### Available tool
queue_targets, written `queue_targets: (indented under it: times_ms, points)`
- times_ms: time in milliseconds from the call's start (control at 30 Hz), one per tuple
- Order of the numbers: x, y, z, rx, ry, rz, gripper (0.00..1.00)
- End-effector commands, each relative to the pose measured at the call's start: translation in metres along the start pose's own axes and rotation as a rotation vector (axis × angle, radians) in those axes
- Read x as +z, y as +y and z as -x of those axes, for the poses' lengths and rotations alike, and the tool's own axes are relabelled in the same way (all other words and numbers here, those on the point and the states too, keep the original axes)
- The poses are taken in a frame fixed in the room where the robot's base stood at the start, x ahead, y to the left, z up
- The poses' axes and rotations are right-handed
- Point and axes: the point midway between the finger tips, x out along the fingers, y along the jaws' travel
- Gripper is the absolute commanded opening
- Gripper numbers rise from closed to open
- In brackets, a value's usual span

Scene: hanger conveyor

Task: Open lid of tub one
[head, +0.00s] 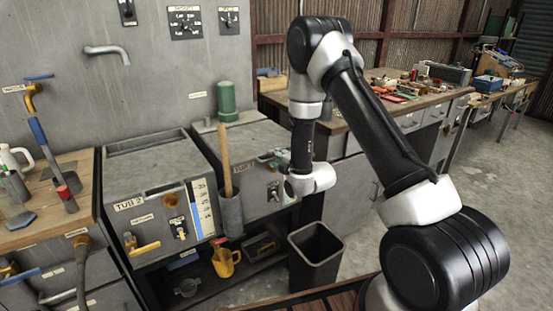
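Tub one (262,190) is a grey metal box in the middle of the head view, with a label partly hidden by a wooden handle. Its flat grey lid (245,138) looks closed. My arm comes from the lower right, and its wrist hangs in front of the right side of tub one, covering part of its front and edge. I cannot tell whether my wrist touches the tub.
Tub 2 (150,166) stands to the left. A grey holder (231,214) with a wooden-handled tool (224,160) sits between the tub fronts. A green cylinder (227,101) stands behind tub one. A dark bin (315,256) and yellow jug (225,262) are below.

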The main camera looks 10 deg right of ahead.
Motion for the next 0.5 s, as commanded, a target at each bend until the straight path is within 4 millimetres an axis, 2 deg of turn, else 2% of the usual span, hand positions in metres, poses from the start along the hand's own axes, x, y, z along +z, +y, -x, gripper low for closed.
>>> queue_targets:
  times_ms: [333,500]
  points:
    - [0.0,-0.0005,-0.0055,-0.002,0.0,-0.001,0.3]
    - [0.0,-0.0004,-0.0054,-0.002,0.0,-0.001,0.0]
